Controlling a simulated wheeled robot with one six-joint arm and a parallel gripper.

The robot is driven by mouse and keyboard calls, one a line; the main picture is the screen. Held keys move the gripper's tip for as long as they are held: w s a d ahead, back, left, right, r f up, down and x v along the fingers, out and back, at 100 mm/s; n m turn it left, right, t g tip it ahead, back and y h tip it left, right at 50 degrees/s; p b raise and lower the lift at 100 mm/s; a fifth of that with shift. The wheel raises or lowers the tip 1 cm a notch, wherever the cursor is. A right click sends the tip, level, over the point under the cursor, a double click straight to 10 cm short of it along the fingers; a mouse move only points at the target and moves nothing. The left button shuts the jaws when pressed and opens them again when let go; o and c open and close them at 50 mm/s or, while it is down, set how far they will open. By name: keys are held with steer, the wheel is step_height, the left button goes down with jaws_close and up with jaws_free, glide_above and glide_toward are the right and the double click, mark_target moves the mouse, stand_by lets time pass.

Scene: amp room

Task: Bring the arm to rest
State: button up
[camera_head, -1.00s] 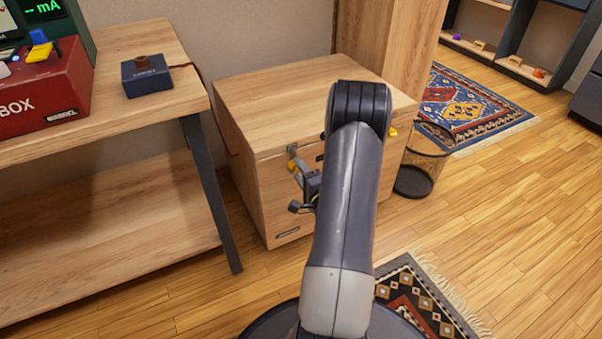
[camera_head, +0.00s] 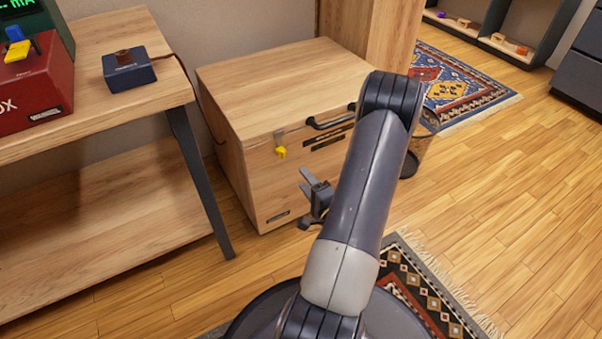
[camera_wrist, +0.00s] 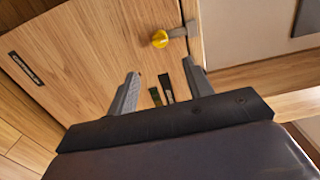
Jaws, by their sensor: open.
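My gripper (camera_head: 314,198) is in front of the wooden chest, low and left of my arm, partly hidden by the arm. In the wrist view my gripper (camera_wrist: 162,92) shows two grey fingers spread apart with nothing between them. The wooden chest (camera_head: 262,85) stands closed beside the workbench. On its front are a metal latch with a yellow knob (camera_head: 281,153) and a dark handle (camera_head: 335,118). The yellow knob also shows in the wrist view (camera_wrist: 160,39), beyond the fingertips. My fingers look apart from the chest's front.
A workbench (camera_head: 120,45) at left carries a red box (camera_head: 35,88) and a small blue box (camera_head: 129,72). Its dark leg (camera_head: 200,180) stands near the chest. A wire bin (camera_head: 420,145) is right of the chest, behind my arm.

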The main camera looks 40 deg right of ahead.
steer(key=shift+s, duration=0.15)
steer(key=b+x, duration=0.2)
steer(key=x, duration=0.9)
steer(key=shift+a+r, duration=0.1)
steer(key=shift+s, duration=0.1)
